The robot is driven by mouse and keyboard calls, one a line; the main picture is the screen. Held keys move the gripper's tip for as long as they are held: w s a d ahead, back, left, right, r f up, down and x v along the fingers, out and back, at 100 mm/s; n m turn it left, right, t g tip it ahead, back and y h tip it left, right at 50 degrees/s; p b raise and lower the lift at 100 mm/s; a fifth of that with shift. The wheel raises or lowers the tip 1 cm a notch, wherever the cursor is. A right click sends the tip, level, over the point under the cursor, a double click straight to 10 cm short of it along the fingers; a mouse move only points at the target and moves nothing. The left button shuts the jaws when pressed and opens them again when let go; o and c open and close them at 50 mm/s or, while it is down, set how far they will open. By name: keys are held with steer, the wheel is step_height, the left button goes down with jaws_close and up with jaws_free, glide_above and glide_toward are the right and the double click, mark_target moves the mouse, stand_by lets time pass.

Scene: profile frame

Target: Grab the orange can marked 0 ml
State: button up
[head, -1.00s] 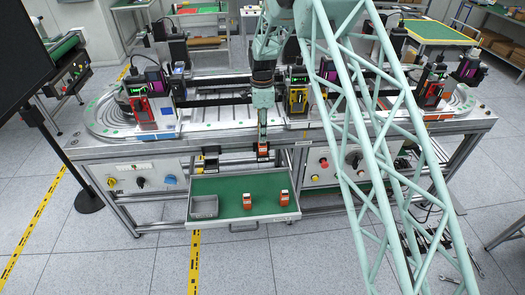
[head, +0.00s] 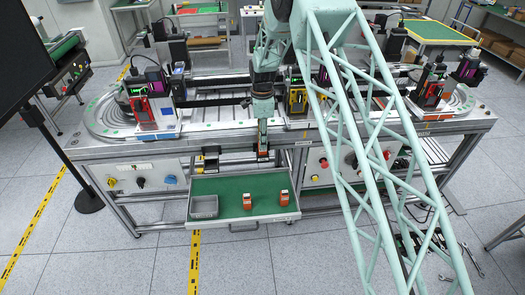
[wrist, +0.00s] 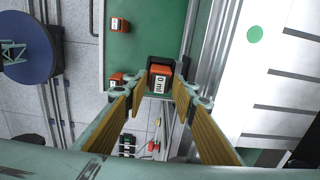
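The orange can marked 0 ml (wrist: 161,79) is between the tips of my gripper (wrist: 160,90) in the wrist view, with its white label facing the camera. My gripper also shows in the head view (head: 263,148), pointing down behind the drawer's back edge. It appears shut on the can, which seems to hang above the drawer's level. Two other orange cans stand in the green drawer (head: 225,187): one near the middle (head: 247,202) and one at the right (head: 284,199).
The conveyor table (head: 215,125) rises behind, carrying several stations, including a yellow one (head: 298,98) close to my gripper's right. A panel with buttons (head: 323,163) is right of the drawer.

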steer(key=shift+f, duration=1.95)
steer(key=shift+c, duration=0.9)
steer(key=c, duration=0.4)
steer(key=shift+r, duration=0.15)
steer(key=shift+r, duration=4.9)
